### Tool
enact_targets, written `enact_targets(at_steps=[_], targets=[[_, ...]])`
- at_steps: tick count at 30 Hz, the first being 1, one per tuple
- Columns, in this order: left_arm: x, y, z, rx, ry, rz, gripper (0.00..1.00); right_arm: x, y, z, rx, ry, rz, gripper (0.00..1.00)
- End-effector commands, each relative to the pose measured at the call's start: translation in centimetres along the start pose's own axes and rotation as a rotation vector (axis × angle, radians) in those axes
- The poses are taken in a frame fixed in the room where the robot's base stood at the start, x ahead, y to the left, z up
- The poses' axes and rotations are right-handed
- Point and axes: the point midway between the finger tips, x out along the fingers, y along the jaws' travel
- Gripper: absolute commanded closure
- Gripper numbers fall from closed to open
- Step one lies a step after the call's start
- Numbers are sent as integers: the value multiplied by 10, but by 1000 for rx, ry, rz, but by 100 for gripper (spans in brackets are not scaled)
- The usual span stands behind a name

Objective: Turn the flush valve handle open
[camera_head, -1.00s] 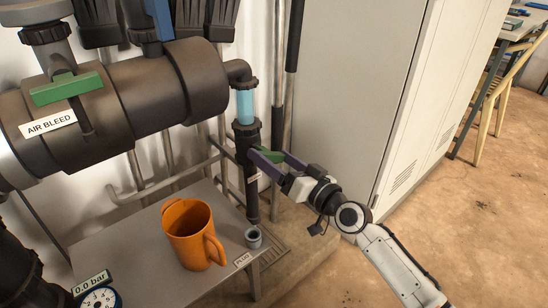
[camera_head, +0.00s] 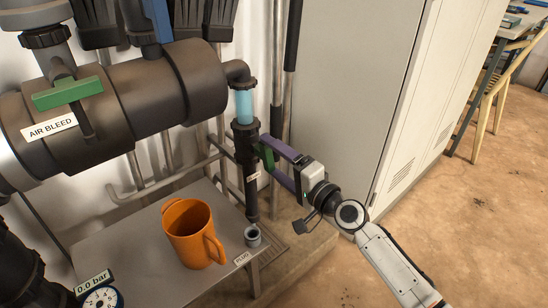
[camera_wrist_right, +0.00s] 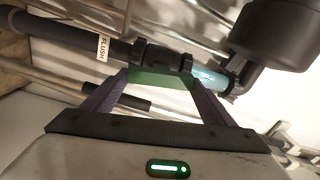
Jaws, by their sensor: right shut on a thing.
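The flush valve (camera_head: 246,148) sits on the vertical dark pipe below a clear blue section. Its green handle (camera_head: 267,158) lies roughly along the pipe; it also shows in the right wrist view (camera_wrist_right: 160,80), parallel to the pipe beside the FLUSH tag (camera_wrist_right: 103,46). My right gripper (camera_head: 269,156) reaches in from the right with its purple fingers one above the other, shut on the handle's two ends. The handle is partly hidden by the fingers in the head view. My left gripper is not in view.
An orange mug (camera_head: 190,232) and a small grey plug (camera_head: 253,237) stand on the grey table (camera_head: 150,228) below. A pressure gauge (camera_head: 100,298) reads 0.0 bar. The AIR BLEED valve has another green handle (camera_head: 67,93). A tall cabinet (camera_head: 350,80) stands close behind my right gripper.

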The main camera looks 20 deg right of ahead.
Motion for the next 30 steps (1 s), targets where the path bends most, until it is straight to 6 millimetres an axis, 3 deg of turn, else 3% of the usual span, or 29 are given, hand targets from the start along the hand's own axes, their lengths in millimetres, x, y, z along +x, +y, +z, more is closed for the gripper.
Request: enact_targets(at_steps=[10,27,28,30], targets=[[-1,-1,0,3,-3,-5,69,-1,2,1,156,-1,3,44],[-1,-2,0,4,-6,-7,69,-1,3,1,190,-2,3,44],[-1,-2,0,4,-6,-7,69,-1,3,1,190,-2,3,20],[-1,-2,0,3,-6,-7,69,-1,3,1,190,-2,3,8]])
